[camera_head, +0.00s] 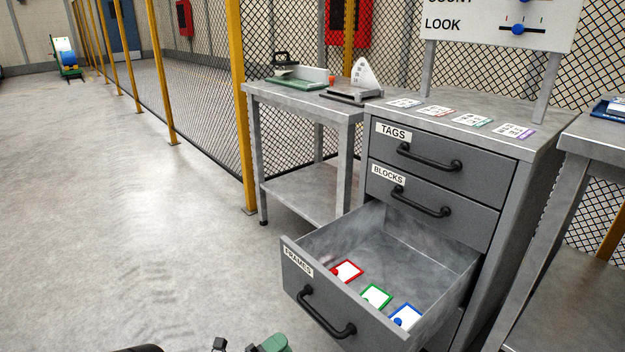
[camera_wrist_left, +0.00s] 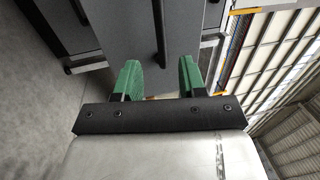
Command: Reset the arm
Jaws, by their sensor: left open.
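My left gripper (camera_head: 250,345) shows only in part at the bottom edge of the head view, below and left of the open drawer's handle. In the left wrist view its two green fingers (camera_wrist_left: 159,76) stand apart with nothing between them. A dark handle (camera_wrist_left: 161,30) on a grey drawer front (camera_wrist_left: 125,25) shows beyond the fingertips; the gripper looks apart from it. Most of the left arm is hidden below the head view. My right gripper is in neither view.
The FRAMES drawer (camera_head: 375,250) is pulled out and holds a red frame (camera_head: 346,271), a green frame (camera_head: 376,297) and a blue frame (camera_head: 406,317). The TAGS drawer (camera_head: 480,178) and BLOCKS drawer (camera_head: 465,222) are shut. A side table (camera_head: 300,94) stands left.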

